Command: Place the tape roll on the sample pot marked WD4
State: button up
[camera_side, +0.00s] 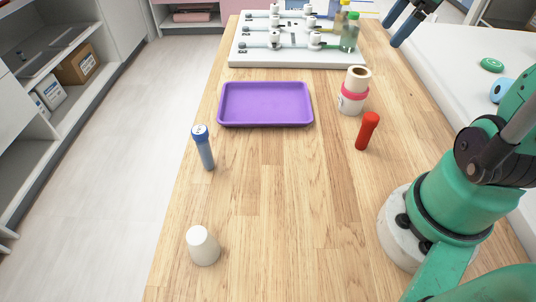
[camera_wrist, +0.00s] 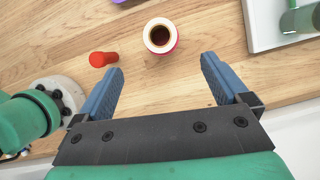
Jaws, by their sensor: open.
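The tape roll (camera_side: 358,74), pale with a brown core, sits on top of a white sample pot (camera_side: 350,104) with a pink band. It looks slightly off centre there. Small marking shows on the pot, but I cannot read it. In the wrist view the tape roll (camera_wrist: 151,36) shows from above, with the pink edge of the pot (camera_wrist: 176,42) beside and under it. My gripper (camera_side: 391,35) is open and empty, up and to the right of the pot. In the wrist view its fingers (camera_wrist: 162,65) are spread, apart from the tape roll.
A purple tray (camera_side: 265,124), a blue tube (camera_side: 204,148) and a white cup-like object (camera_side: 203,246) are to the left. A white board (camera_side: 245,59) with fittings and bottles is at the back. The table's front middle is clear.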

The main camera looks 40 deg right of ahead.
jog(key=w+a+f+n+t+h, duration=0.1)
jog(key=a+f+n, duration=0.1)
jog(key=a+n, duration=0.8)
jog(key=w+a+f+n+t+h, duration=0.1)
jog(key=w+a+f+n+t, duration=0.1)
jog(key=a+n, duration=0.8)
jog(key=n, duration=0.8)
jog(key=shift+a+t+h, duration=0.15)
jog(key=shift+t+h, duration=0.15)
